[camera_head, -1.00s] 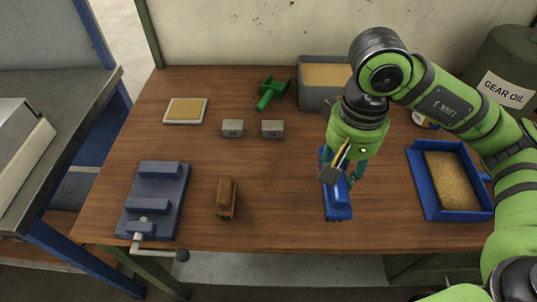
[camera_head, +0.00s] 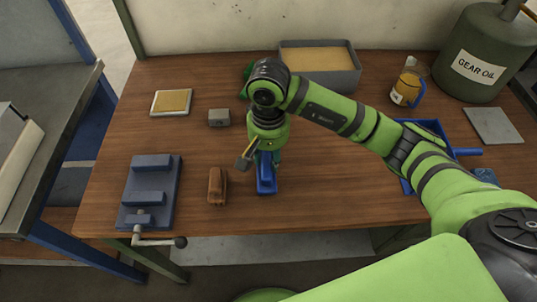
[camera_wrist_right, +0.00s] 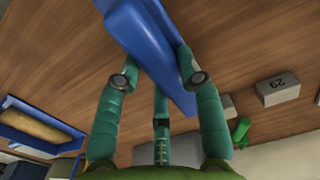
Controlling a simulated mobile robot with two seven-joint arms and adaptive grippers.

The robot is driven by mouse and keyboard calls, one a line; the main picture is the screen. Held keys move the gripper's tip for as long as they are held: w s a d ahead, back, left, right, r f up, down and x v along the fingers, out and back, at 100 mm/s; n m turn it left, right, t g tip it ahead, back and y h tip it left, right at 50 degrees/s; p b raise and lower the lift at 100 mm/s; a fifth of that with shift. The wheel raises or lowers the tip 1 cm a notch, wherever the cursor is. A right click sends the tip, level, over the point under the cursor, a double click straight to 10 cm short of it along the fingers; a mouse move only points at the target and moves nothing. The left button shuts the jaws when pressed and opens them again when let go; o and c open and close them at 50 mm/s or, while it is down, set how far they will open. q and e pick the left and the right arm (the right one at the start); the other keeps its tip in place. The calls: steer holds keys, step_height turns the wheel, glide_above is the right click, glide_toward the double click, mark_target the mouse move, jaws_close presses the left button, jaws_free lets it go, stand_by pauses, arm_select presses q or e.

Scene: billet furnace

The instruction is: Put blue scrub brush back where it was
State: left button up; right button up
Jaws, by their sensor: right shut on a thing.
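The blue scrub brush (camera_head: 266,183) is in my right gripper (camera_head: 268,160), near the front middle of the table. My right gripper is shut on it from above, and my wrist hides its far part in the head view. In the right wrist view the blue brush (camera_wrist_right: 150,40) lies between the green fingers of the gripper (camera_wrist_right: 160,72). I cannot tell whether the brush touches the tabletop. My left gripper is not in view.
A brown brush-like block (camera_head: 217,185) lies just left of the blue brush. A blue-grey vise (camera_head: 150,197) stands further left. Behind are a grey block (camera_head: 219,117) and a grey bin (camera_head: 345,83). My arm partly covers a blue tray (camera_head: 428,126) at right.

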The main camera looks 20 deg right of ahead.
steer(key=shift+f, duration=0.85)
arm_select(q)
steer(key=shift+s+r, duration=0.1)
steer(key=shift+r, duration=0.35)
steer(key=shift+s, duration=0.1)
arm_select(e)
steer(key=shift+f, duration=0.3)
steer(key=o, duration=1)
steer(key=shift+r, duration=0.1)
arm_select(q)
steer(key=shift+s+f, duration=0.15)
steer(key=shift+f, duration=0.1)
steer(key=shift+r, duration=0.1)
